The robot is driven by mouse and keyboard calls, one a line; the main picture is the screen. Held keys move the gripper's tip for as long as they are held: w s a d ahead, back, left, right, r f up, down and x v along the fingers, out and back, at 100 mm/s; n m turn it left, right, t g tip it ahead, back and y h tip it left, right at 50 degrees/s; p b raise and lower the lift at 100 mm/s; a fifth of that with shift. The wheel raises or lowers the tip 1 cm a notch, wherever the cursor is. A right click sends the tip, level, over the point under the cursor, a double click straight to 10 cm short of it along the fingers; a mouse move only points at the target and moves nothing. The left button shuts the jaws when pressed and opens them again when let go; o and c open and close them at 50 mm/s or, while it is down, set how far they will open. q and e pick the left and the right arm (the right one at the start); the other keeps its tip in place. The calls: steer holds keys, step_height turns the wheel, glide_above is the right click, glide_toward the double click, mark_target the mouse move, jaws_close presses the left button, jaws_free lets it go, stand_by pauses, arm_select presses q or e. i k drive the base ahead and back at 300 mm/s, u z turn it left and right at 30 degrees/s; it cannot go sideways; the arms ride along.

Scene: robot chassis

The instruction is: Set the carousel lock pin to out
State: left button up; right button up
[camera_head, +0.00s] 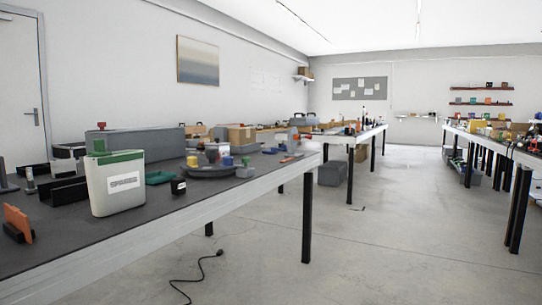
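A low, round dark grey disc that looks like the carousel (208,173) sits on the dark tabletop of the near left table. Small coloured pieces, among them blue, yellow and red ones, stand on or around it. A small grey block (245,171) is close to its right side. The lock pin is too small to make out, and I cannot tell its position. Neither of my grippers is in view.
A table leg (307,218) and a black cable (195,276) are in front. The floor (400,230) at right is open.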

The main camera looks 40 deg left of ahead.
mark_target(245, 160)
steer(key=u, duration=0.7)
steer(key=i, duration=1.15)
steer(key=u, duration=1.15)
